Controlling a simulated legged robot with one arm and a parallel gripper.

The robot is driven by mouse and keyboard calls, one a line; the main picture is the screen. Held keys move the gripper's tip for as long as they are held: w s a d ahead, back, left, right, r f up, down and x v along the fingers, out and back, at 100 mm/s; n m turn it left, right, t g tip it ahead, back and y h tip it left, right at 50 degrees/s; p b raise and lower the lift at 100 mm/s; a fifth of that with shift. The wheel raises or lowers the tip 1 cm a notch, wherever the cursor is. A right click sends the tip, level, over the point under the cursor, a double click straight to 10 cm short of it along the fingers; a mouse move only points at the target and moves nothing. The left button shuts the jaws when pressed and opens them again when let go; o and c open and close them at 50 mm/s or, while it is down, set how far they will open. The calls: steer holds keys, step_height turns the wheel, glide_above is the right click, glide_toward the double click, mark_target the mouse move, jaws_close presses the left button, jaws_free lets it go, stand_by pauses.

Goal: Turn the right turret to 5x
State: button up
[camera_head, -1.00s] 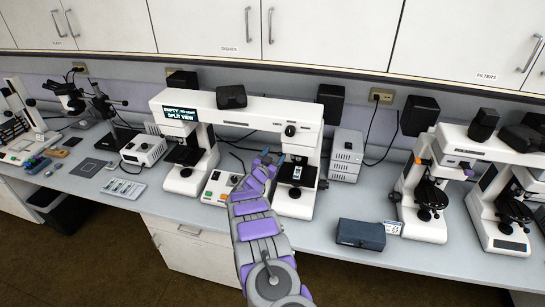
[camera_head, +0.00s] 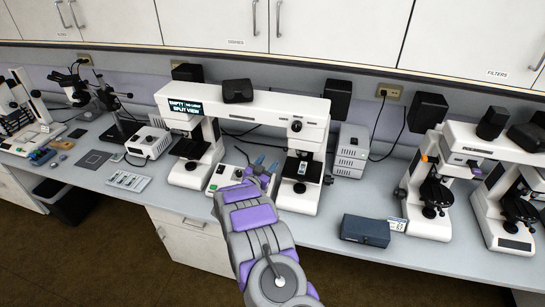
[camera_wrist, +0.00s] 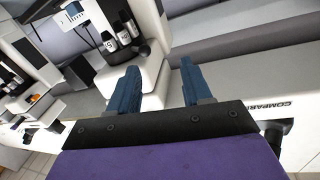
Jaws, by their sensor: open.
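The white comparison microscope (camera_head: 255,112) stands on the bench, with a left and a right station under one bridge. The right station (camera_head: 305,165) has a dark head and stage; its turret is too small to read. My gripper (camera_head: 259,163) is open and empty, between the two stations and left of the right one. In the wrist view its two blue fingers (camera_wrist: 160,85) are spread apart. Beyond them, at upper left, a turret with several black objectives (camera_wrist: 122,34) bearing white labels shows, apart from the fingers. I cannot tell which turret this is or read its magnifications.
A control box (camera_head: 228,178) with coloured buttons sits between the stations, near my arm. A blue-grey case (camera_head: 365,230) lies right of the microscope. A grey stacked unit (camera_head: 351,150) stands behind it. Other microscopes (camera_head: 432,190) stand further right. Cabinets (camera_head: 330,30) hang above.

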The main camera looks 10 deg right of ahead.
steer(key=v, duration=0.8)
steer(key=shift+s, duration=0.45)
steer(key=shift+d, duration=0.3)
